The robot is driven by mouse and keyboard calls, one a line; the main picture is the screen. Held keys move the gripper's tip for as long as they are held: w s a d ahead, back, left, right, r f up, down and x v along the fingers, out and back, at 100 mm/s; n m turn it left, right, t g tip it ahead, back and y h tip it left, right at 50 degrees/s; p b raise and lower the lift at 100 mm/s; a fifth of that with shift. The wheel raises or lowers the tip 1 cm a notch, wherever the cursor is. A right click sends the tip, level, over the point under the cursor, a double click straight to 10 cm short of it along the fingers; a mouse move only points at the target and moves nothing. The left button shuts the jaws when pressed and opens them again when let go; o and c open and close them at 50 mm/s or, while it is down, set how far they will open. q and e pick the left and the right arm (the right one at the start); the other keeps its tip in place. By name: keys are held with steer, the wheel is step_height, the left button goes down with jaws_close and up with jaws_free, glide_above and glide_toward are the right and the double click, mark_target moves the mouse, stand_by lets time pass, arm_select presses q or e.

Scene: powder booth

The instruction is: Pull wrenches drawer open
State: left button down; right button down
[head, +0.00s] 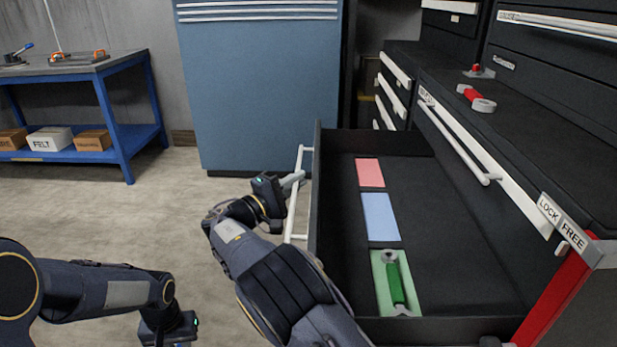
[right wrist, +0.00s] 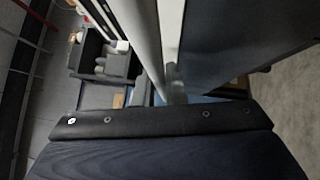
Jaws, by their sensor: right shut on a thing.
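A black drawer (head: 345,240) stands pulled far out of the dark cabinet on the right. A green-handled wrench (head: 396,283) lies in it on a green patch, with bare blue (head: 380,216) and pink (head: 370,172) patches behind. In the right wrist view the handle bar (right wrist: 142,40) runs down to the fingers, beside the drawer front. The drawer's own label cannot be read. My left gripper (head: 170,335) hangs low at the bottom edge, its fingers mostly cut off.
The cabinet has a red side strip and a LOCK/FREE plate (head: 562,222). A red-and-white tool (head: 477,98) lies on its top. A blue cabinet (head: 262,80) stands behind, a blue workbench (head: 85,75) at left. The floor between is clear.

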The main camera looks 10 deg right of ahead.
arm_select(q)
steer(key=shift+w+r, duration=0.1)
arm_select(e)
steer(key=shift+a+f, duration=0.15)
steer(key=shift+a, duration=0.2)
steer(key=c, duration=1.5)
jaws_free()
arm_select(q)
steer(key=shift+r+p, duration=0.7)
steer(key=shift+p, duration=0.05)
arm_select(e)
steer(key=v, duration=0.7)
steer(key=shift+a, duration=0.2)
